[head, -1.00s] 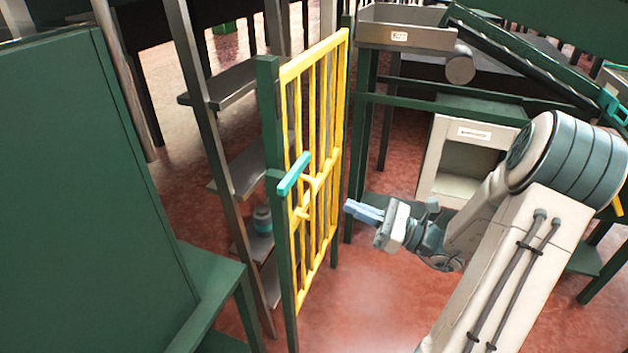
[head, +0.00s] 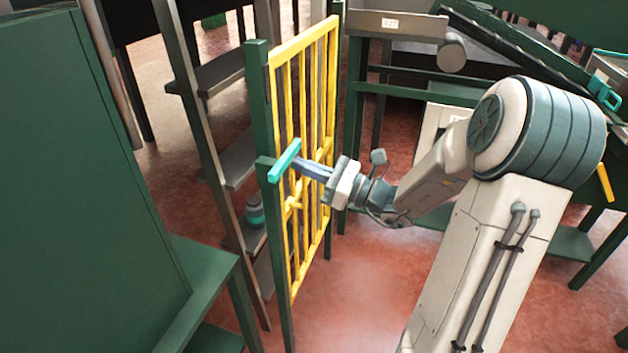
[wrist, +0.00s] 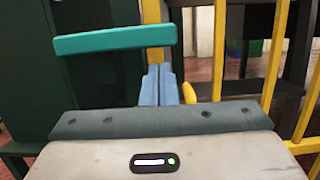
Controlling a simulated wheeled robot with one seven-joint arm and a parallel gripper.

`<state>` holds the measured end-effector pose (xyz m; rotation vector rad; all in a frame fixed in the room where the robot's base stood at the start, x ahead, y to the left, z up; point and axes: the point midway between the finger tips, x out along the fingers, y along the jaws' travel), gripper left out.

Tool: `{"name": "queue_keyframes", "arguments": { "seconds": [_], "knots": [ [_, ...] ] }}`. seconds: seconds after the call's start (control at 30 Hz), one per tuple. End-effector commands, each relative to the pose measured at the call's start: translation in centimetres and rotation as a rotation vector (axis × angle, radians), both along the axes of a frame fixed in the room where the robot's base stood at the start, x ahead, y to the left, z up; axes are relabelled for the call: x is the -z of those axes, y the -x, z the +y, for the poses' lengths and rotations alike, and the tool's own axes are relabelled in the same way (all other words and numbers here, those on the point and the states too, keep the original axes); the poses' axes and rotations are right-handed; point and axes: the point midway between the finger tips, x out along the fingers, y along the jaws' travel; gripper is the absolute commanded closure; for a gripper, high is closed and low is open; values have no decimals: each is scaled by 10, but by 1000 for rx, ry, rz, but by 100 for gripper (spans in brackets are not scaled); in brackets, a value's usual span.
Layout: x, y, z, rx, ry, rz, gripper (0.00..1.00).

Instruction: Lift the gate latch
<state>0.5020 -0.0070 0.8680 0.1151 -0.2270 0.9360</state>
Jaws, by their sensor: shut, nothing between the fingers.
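The yellow barred gate (head: 315,110) stands upright beside a green post (head: 262,120). The teal latch bar (head: 285,160) lies across the gate's post edge, roughly level. It also shows in the wrist view (wrist: 115,40), at upper left. My gripper (head: 299,165) is shut and empty, its blue fingers pointing at the gate. In the wrist view the fingertips (wrist: 158,70) are together, just below and near the right end of the latch bar. I cannot tell whether they touch it.
A shelf rack (head: 235,165) with a teal-banded canister (head: 254,213) stands behind the gate. A large green panel (head: 80,180) fills the left. Red floor (head: 350,300) is open in front of the gate.

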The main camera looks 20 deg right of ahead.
Motion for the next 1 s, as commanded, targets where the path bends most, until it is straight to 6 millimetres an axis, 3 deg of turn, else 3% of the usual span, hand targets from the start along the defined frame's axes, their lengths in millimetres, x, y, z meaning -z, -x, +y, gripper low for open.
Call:
{"name": "queue_keyframes", "arguments": {
  "seconds": [0.2, 1.0],
  "knots": [
    [-11, 0, 0, -2, 0, 0, 100],
    [-16, -1, -2, 1, 41, -56, 100]
  ]
}}
